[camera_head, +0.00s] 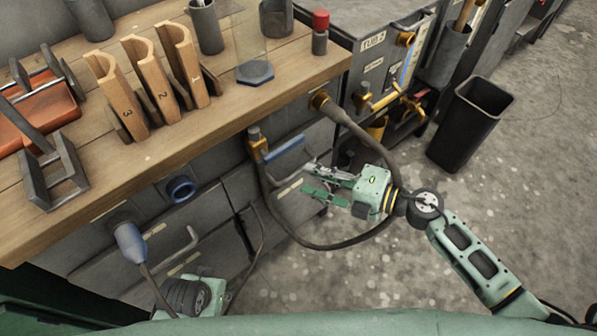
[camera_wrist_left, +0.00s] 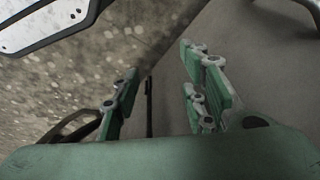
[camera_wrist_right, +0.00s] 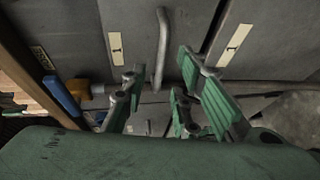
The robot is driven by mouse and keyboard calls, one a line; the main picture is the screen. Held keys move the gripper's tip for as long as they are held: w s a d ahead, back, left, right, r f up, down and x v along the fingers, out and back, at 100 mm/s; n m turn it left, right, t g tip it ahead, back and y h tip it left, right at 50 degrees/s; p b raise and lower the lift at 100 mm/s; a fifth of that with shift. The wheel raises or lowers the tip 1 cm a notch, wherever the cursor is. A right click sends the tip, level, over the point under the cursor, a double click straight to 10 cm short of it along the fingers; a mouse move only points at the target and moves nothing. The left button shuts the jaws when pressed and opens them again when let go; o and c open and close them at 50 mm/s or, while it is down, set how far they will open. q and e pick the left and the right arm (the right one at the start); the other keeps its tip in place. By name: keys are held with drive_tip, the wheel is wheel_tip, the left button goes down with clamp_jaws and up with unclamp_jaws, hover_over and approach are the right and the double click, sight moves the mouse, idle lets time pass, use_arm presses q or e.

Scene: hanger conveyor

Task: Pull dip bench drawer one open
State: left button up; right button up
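The dip bench (camera_head: 120,190) has grey drawer fronts under its wooden top. In the right wrist view a grey bar handle (camera_wrist_right: 162,50) lies ahead, between a drawer front with a pale label (camera_wrist_right: 115,48) and another with a similar label (camera_wrist_right: 233,45); the marks look like a 1 but are too small to be sure. My right gripper (camera_head: 306,184) is open and empty, in front of the right-hand drawer fronts, and also shows in the right wrist view (camera_wrist_right: 160,95). My left gripper (camera_wrist_left: 158,85) is open and empty in the left wrist view; its fingers are hidden in the head view.
A dark hose (camera_head: 375,140) loops around my right gripper. A blue-handled valve (camera_head: 285,148) and a blue fitting (camera_head: 180,189) project from the bench front. A black bin (camera_head: 470,120) stands on the floor at right. Open floor (camera_head: 510,200) lies right of the bench.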

sight(299, 169)
drive_tip(key=x, duration=0.5)
clamp_jaws()
idle(0.6)
